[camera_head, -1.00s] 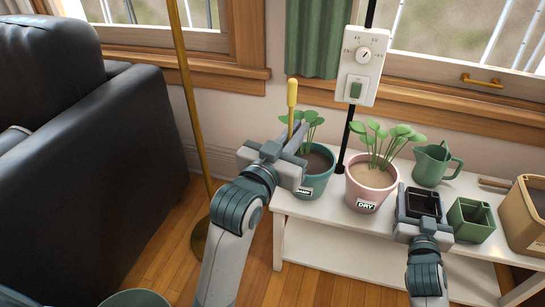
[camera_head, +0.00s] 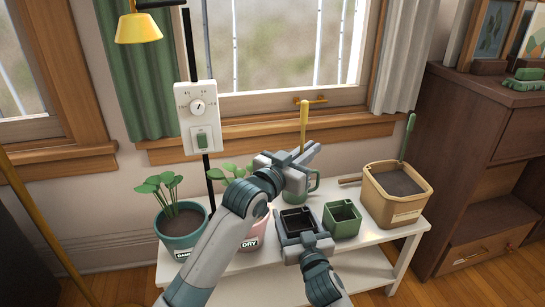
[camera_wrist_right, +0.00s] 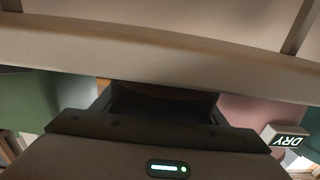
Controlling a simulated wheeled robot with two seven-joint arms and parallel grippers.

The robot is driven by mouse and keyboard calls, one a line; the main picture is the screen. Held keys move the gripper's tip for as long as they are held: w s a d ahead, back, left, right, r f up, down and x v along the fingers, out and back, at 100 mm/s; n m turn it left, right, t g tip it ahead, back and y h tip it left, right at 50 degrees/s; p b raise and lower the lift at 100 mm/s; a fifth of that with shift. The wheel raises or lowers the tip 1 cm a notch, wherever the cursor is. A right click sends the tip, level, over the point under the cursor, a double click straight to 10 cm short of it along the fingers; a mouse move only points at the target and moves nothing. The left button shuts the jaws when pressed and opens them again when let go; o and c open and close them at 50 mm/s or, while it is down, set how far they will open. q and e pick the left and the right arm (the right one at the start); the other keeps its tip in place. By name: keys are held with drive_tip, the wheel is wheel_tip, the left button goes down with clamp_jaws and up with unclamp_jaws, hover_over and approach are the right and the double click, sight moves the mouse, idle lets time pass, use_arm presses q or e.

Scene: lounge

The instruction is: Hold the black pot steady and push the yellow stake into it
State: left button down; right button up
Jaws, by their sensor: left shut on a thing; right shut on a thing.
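The yellow stake (camera_head: 304,112) stands upright in my left gripper (camera_head: 307,158), which is shut on it. Its upper part shows above the fingers; its lower end is hidden behind the gripper. The small square black pot (camera_head: 298,222) stands on the white bench. My right gripper (camera_head: 298,234) is shut on the pot from the near side. My left gripper is above and slightly behind the pot in the head view. In the right wrist view the dark pot (camera_wrist_right: 165,100) shows between the fingers, mostly in shadow.
On the white bench (camera_head: 375,247) are a green square pot (camera_head: 342,222) close right of the black pot, a tan planter (camera_head: 398,204), a partly hidden green jug (camera_head: 314,182), a pink pot (camera_head: 250,237) behind my left arm, and a teal pot (camera_head: 181,240). A dark cabinet (camera_head: 490,140) stands right.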

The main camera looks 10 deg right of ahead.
use_arm(q)
drive_tip(key=shift+s+d+g, duration=0.15)
drive_tip(key=shift+d+g, duration=0.15)
drive_tip(key=shift+d, duration=0.9)
drive_tip(key=shift+f, duration=0.1)
wheel_tip(320, 180, down, 6)
idle(0.4)
drive_tip(key=shift+f, duration=2.55)
idle(1.4)
